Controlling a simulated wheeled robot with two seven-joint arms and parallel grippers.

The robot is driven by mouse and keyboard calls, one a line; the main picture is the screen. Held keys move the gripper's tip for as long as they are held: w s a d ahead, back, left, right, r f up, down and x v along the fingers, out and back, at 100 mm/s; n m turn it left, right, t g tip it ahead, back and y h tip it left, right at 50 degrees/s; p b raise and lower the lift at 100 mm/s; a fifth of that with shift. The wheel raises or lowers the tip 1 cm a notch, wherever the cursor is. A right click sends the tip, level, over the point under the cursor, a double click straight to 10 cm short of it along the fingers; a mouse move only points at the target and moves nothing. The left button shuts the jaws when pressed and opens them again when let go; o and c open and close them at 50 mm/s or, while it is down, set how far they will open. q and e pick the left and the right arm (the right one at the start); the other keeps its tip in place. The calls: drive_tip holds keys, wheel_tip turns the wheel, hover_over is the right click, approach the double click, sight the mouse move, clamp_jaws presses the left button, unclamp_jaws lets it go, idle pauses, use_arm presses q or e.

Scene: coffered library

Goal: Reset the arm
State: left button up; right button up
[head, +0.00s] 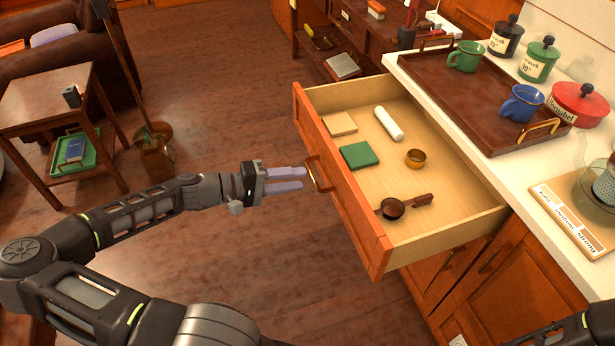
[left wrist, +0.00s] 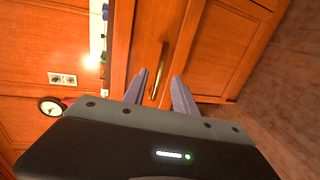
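My left arm comes in from the left in the head view. In the left wrist view the fingers (left wrist: 161,84) are also apart, and the handle (left wrist: 158,68) shows beyond and between the tips. No grasp on it shows; whether a fingertip touches it I cannot tell. My right gripper is out of view; only part of an arm shows at the lower right edge.
The drawer holds a green block (head: 359,155), a white cylinder (head: 388,123) and a dark scoop (head: 393,208). The counter above bears a brown tray (head: 450,95) with mugs. A small side table (head: 45,100) stands left.

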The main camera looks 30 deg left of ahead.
use_arm(q)
drive_tip(key=shift+v, duration=1.25)
